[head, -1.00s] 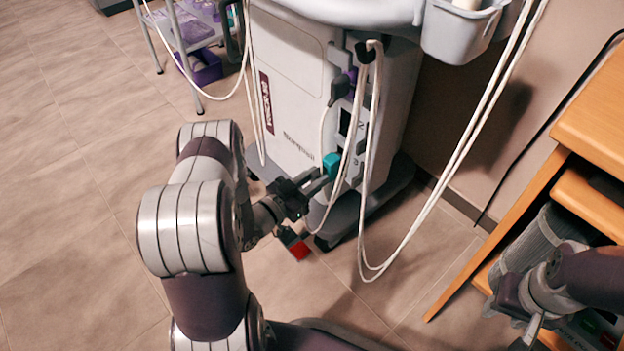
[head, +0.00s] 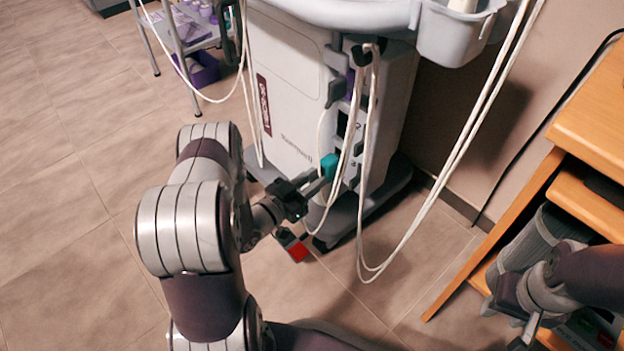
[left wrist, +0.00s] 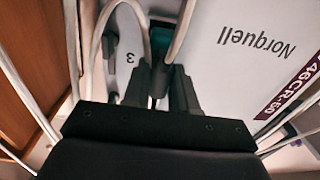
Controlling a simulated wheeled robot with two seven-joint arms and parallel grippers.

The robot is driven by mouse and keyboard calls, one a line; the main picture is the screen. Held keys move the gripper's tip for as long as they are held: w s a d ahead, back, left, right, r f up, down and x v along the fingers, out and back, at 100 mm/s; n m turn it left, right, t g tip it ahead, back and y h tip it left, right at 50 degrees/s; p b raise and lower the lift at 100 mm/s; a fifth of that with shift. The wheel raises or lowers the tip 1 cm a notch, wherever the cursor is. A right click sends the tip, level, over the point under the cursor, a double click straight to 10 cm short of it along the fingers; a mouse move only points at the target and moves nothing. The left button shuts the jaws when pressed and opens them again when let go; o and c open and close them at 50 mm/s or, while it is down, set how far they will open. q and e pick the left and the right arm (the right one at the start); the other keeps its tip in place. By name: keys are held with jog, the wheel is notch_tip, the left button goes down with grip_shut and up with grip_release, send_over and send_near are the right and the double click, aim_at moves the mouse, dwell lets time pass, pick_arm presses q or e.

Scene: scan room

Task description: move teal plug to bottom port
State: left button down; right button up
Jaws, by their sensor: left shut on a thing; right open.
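The teal plug (head: 329,165) is at the lower end of the port panel on the side of the white cart (head: 290,95). My left gripper (head: 322,184) is shut on it from the left. The fingers hide the bottom port, and I cannot tell whether the plug is seated. Dark sockets (head: 343,122) show higher on the panel. My right gripper (head: 530,332) is open, low at the right edge and partly cut off.
White cables (head: 372,190) hang in loops in front of the panel and down to the right. A wooden desk (head: 590,125) with a grey bin (head: 540,240) stands at the right. A trolley (head: 185,40) stands at the back left. The floor at left is clear.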

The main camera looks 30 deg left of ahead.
aim_at(327, 170)
pick_arm(q)
jog(key=shift+p+x, duration=0.45)
jog(key=shift+x, duration=1.95)
dwell(4.5)
jog(key=shift+f, duration=0.15)
dwell(0.4)
jog(key=c, duration=0.8)
grip_release()
